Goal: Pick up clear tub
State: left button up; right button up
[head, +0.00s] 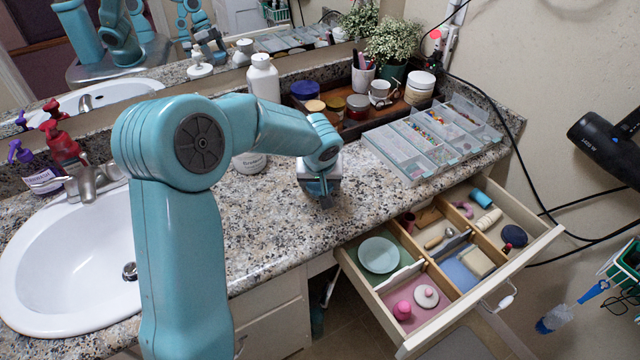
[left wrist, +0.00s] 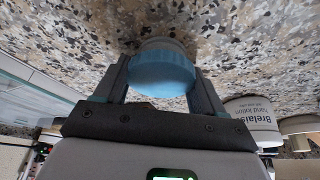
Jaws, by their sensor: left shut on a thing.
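In the left wrist view a small round tub with a blue lid (left wrist: 162,75) sits between my two gripper fingers; its greyish body shows beyond the lid. My left gripper (left wrist: 162,88) is shut on this tub, one finger on each side. In the head view my left gripper (head: 322,195) is over the speckled counter, left of the bead organizer, and the tub is mostly hidden by the gripper and arm. I cannot tell whether the tub touches the counter. My right gripper is not in view.
A white lotion jar (left wrist: 250,120) stands close beside the gripper. The compartmented bead organizer (head: 408,163) lies to the right. Several jars stand behind, near a white bottle (head: 263,80). An open divided drawer (head: 535,240) juts out below. The sink (head: 70,265) is left.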

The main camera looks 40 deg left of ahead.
aim_at(330, 185)
pick_arm(q)
notch_tip(330, 185, up, 21)
jog(key=d+p, duration=0.3)
jog(key=p, duration=0.3)
jog(key=s+d+f+m+h+p, duration=0.1)
jog(key=d+f+m, duration=0.3)
jog(key=d, duration=0.5)
jog(key=s+d+f+m+t+h+p, duration=0.1)
jog(key=d+f+m+h+p, duration=0.1)
jog(key=d+f, duration=0.6)
jog(key=shift+d+m+p, duration=0.7)
jog(key=shift+d+m, duration=0.2)
jog(key=shift+m, duration=0.3)
jog(key=shift+d, duration=0.1)
